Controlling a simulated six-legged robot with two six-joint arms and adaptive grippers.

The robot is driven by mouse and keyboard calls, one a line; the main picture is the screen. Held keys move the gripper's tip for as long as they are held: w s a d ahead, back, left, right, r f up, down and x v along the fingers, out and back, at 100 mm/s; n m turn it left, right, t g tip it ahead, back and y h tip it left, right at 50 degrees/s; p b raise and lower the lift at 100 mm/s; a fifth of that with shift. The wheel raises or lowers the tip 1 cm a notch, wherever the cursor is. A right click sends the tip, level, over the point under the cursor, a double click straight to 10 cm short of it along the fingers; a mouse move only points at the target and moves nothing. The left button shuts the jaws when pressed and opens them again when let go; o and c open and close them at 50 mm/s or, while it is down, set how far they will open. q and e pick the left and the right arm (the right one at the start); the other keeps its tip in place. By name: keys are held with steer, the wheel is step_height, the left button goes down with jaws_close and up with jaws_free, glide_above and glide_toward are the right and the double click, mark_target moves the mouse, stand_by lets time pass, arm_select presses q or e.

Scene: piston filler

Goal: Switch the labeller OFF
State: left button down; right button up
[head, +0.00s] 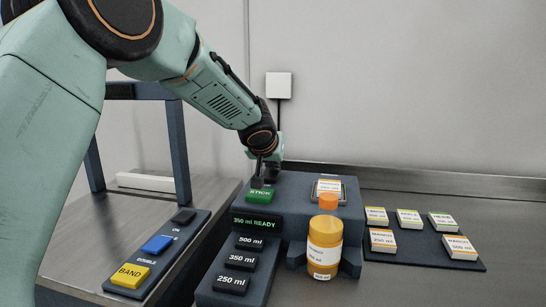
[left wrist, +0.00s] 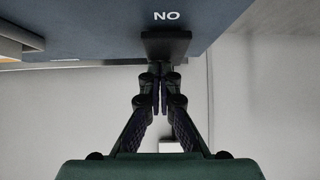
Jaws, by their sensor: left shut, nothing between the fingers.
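The labeller (head: 300,198) is a dark blue-grey box with a green STICK button (head: 260,196) on top and a display (head: 256,223) reading 350 ml READY. In the left wrist view, a dark switch lever (left wrist: 167,46) sticks out at the labeller's edge, beside lettering that reads ON upside down. My left gripper (head: 271,172) is at the labeller's back left, behind the STICK button. In the left wrist view its closed, empty fingers (left wrist: 160,84) point at the lever, very close to it. I cannot tell whether they touch. My right gripper is not in view.
An orange-capped amber bottle (head: 325,248) stands at the labeller's front. Volume buttons (head: 241,261) lie to its left. A panel (head: 160,250) with yellow, blue and black buttons is at left. Label stacks lie on a dark mat (head: 455,263) at right. A wall stands behind.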

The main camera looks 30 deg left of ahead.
arm_select(q)
steer(key=shift+g+p, duration=0.3)
steer(key=shift+p, duration=0.5)
steer(key=shift+f, duration=0.25)
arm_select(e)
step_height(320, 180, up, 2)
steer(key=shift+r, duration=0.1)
arm_select(q)
steer(key=shift+s+f+b, duration=0.15)
steer(key=shift+s+b, duration=0.05)
steer(key=shift+b, duration=0.35)
steer(key=shift+s+d+f+b, duration=0.15)
steer(key=shift+s+d+b, duration=0.1)
steer(key=shift+s+b, duration=0.5)
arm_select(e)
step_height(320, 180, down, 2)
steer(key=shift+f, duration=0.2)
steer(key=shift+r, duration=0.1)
